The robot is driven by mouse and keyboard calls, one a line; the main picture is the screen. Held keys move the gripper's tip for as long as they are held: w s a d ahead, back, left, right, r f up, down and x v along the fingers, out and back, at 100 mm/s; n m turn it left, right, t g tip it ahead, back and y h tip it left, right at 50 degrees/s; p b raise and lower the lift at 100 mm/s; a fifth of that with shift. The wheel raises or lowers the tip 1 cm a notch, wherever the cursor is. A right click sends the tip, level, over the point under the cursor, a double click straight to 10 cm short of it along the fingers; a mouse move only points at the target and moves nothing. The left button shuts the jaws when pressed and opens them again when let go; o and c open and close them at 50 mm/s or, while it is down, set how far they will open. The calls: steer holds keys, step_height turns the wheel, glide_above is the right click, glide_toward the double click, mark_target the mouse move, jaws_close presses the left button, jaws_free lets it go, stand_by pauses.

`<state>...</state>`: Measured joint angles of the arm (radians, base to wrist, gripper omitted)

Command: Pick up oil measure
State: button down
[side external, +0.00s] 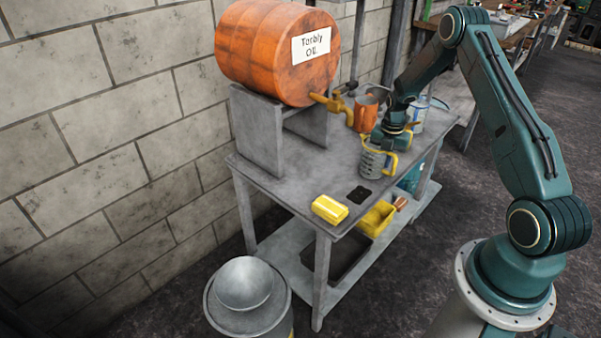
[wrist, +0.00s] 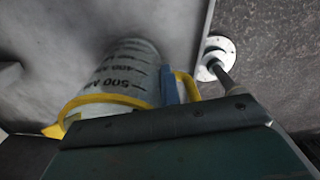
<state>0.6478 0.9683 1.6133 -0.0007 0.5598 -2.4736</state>
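My gripper (side external: 384,142) is at the top of the measure, close to the rim and handle. A narrow blue piece shows between the can and the handle in the wrist view. The fingertips are not clear, so I cannot tell whether they grip.
An orange oil drum (side external: 272,52) with a brass tap (side external: 332,101) rests on a grey stand behind left. A copper-coloured vessel (side external: 366,113) stands behind the measure. A yellow block (side external: 329,209) lies at the front of the table (side external: 283,178). A lidded bin (side external: 247,303) stands on the floor.

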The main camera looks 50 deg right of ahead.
steer(key=shift+r, duration=0.25)
step_height(320, 180, up, 19)
steer(key=shift+r, duration=0.15)
stand_by(2.0)
steer(key=shift+r, duration=0.1)
steer(key=shift+a, duration=0.1)
stand_by(1.0)
